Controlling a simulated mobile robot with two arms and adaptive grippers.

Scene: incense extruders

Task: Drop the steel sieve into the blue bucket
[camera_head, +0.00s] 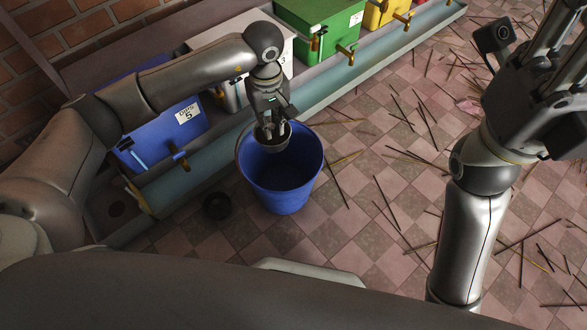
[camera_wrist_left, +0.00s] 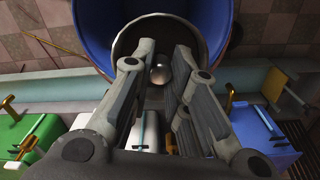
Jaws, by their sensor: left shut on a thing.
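The blue bucket (camera_head: 282,180) stands on the tiled floor beside the trough. My left gripper (camera_head: 273,131) is over the bucket's rear left rim, shut on the steel sieve (camera_head: 277,143). The sieve is a round, bowl-like piece that hangs over the bucket's mouth. In the left wrist view the sieve (camera_wrist_left: 188,28) shows beyond the fingers of the gripper (camera_wrist_left: 162,62), with the blue bucket (camera_wrist_left: 90,25) around and behind it. Whether the sieve touches the bucket cannot be told. My right gripper is raised at the right; its fingers are cut off at the frame's edge.
A trough (camera_head: 215,148) runs along the wall below a blue box (camera_head: 160,137), a white box and a green box (camera_head: 320,18) with brass taps. A small dark bowl (camera_head: 217,206) lies left of the bucket. Many thin sticks are scattered over the floor at right.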

